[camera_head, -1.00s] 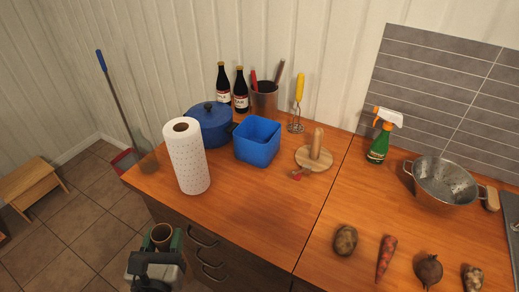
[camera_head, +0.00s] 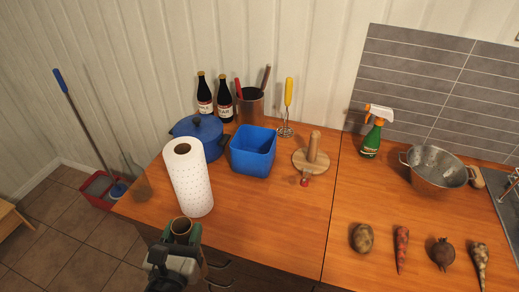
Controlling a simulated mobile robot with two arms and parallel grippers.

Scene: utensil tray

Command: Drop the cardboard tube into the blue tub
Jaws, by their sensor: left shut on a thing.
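The cardboard tube (camera_head: 181,227) is a short brown hollow tube, its open end facing up. My left gripper (camera_head: 181,236) is shut on it, in front of the counter's near edge and just below the paper towel roll in the picture. The lower part of the tube is hidden by the gripper. The blue tub (camera_head: 250,162) is an open square container on the counter, up and to the right of my left gripper and apart from it. Its visible inside looks empty. My right gripper is not in view.
The paper towel roll (camera_head: 189,182) stands between my left gripper and a blue pot (camera_head: 209,135). A wooden holder (camera_head: 311,162) stands right of the tub. Bottles (camera_head: 204,97) and a utensil pot (camera_head: 250,108) stand behind. Vegetables (camera_head: 362,238) and a colander (camera_head: 437,168) are further right.

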